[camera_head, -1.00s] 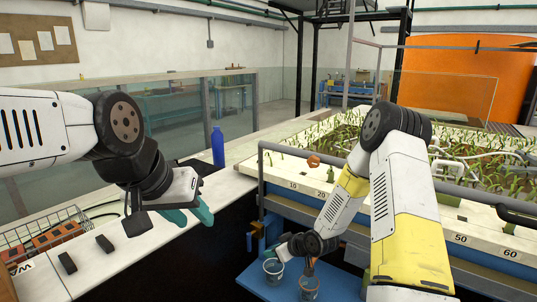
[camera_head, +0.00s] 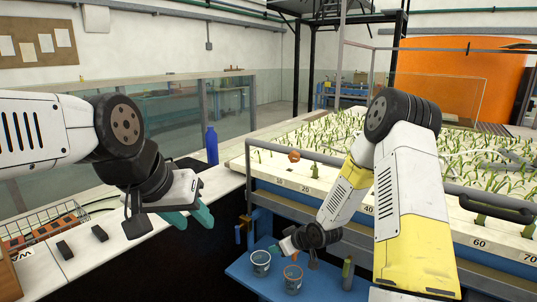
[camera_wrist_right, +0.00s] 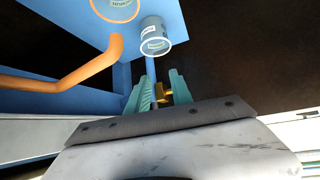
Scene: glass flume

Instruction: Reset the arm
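My left gripper (camera_head: 192,216) hangs at the left over the dark gap by the white bench, its two teal fingers apart and empty. My right gripper (camera_head: 284,247) is low in the middle, partly hidden by its wrist, near two cups on a blue shelf. In the right wrist view its teal fingers (camera_wrist_right: 161,92) stand apart. A small yellow part and a blue post show between them, and I cannot tell how far beyond the fingers they are.
A pale cup (camera_head: 261,264) and an orange-rimmed cup (camera_head: 292,281) stand on the blue shelf (camera_head: 325,287). The planted flume bed (camera_head: 400,145) with a grey rail lies behind my right arm. A blue bottle (camera_head: 211,147) and dark blocks (camera_head: 64,249) stand on the white bench.

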